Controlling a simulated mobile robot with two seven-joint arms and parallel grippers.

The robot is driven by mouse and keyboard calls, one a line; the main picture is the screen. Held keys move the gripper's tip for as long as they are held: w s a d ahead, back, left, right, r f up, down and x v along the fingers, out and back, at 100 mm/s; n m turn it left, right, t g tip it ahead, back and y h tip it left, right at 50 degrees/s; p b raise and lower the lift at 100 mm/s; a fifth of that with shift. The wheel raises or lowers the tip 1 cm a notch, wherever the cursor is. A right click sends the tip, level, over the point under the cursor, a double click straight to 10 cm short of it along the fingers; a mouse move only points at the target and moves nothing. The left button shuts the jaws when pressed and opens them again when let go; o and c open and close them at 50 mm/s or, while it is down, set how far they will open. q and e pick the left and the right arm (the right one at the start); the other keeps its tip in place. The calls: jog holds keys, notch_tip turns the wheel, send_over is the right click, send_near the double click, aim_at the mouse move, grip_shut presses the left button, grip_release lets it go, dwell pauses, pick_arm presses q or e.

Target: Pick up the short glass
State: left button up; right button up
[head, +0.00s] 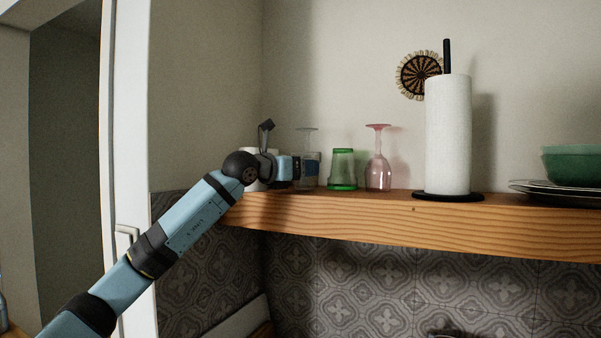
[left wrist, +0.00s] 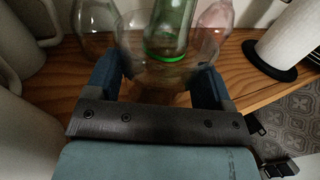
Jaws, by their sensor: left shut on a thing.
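A short clear glass (left wrist: 191,62) is between the two fingers of my left gripper (left wrist: 160,85) in the left wrist view. The fingers are shut on its sides. In the head view my left gripper (head: 306,169) reaches along the wooden shelf from the left, and the clear glass (head: 313,172) shows faintly at its fingertips. I cannot tell whether its base touches the shelf. A green glass (head: 342,170) stands just beyond it to the right, partly seen through the clear glass in the left wrist view (left wrist: 172,22). My right gripper is not in view.
An upturned clear stemmed glass (head: 307,136) stands behind the gripper. An upturned pink stemmed glass (head: 378,158) and a paper towel roll (head: 448,135) stand to the right. White crockery (head: 258,156) is close by at the left. Plates (head: 560,190) and a green bowl (head: 580,163) sit at far right.

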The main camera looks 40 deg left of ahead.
pick_arm(q)
notch_tip(320, 180, up, 18)
jog(key=shift+f+p, duration=0.25)
jog(key=shift+p, duration=0.2)
dwell(0.7)
jog(key=shift+d+f, duration=0.1)
